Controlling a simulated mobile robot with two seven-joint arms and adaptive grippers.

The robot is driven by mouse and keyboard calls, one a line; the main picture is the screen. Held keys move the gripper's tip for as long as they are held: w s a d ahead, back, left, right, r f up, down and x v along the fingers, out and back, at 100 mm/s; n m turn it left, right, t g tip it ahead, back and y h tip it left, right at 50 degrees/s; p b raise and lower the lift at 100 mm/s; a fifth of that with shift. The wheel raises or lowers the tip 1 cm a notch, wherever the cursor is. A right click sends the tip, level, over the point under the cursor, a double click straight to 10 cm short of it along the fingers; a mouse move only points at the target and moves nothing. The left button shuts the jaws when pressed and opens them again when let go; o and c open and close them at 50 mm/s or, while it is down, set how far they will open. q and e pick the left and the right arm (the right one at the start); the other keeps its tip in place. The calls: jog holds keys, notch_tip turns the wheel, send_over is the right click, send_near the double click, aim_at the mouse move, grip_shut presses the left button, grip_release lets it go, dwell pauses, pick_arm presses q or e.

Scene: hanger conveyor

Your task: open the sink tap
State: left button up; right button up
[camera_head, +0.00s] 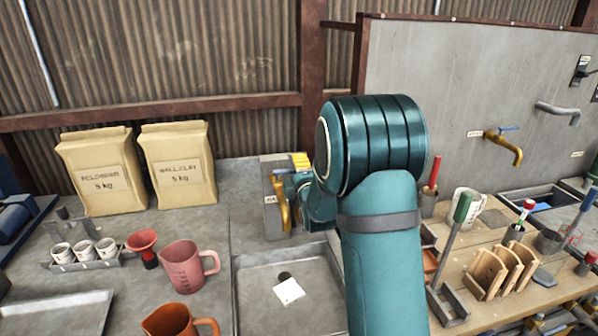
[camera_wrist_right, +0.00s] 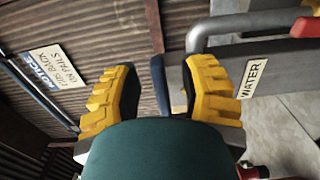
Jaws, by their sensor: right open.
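A grey sink basin (camera_head: 250,318) with a dark drain and a white piece in it lies below my right arm. At its back stands a grey block with a label (camera_head: 270,200). My right gripper (camera_head: 290,178) is at this block, its yellow fingers partly hidden by my arm. In the right wrist view the fingers (camera_wrist_right: 160,90) are spread, with a blue lever (camera_wrist_right: 158,84) showing between them. I cannot tell whether they touch it. A grey pipe (camera_wrist_right: 240,22) and a WATER label (camera_wrist_right: 253,79) are beside the right-hand finger. My left gripper is out of view.
Another brass tap with a blue lever (camera_head: 505,143) is on the concrete wall at right. Tools and wooden pieces (camera_head: 490,272) crowd the right bench.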

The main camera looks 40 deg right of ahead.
grip_shut()
jog(key=shift+r, duration=0.1)
dwell(0.3)
jog(key=shift+s+a+r+m+g+h+p, duration=0.15)
jog(key=shift+a+m+g+h+p, duration=0.1)
jog(key=shift+m+g+h+p, duration=0.25)
jog(key=m+g+h+p, duration=0.1)
jog(key=m+h+p, duration=0.1)
jog(key=shift+s+a+g+h, duration=0.2)
jog(key=shift+s+g+h, duration=0.2)
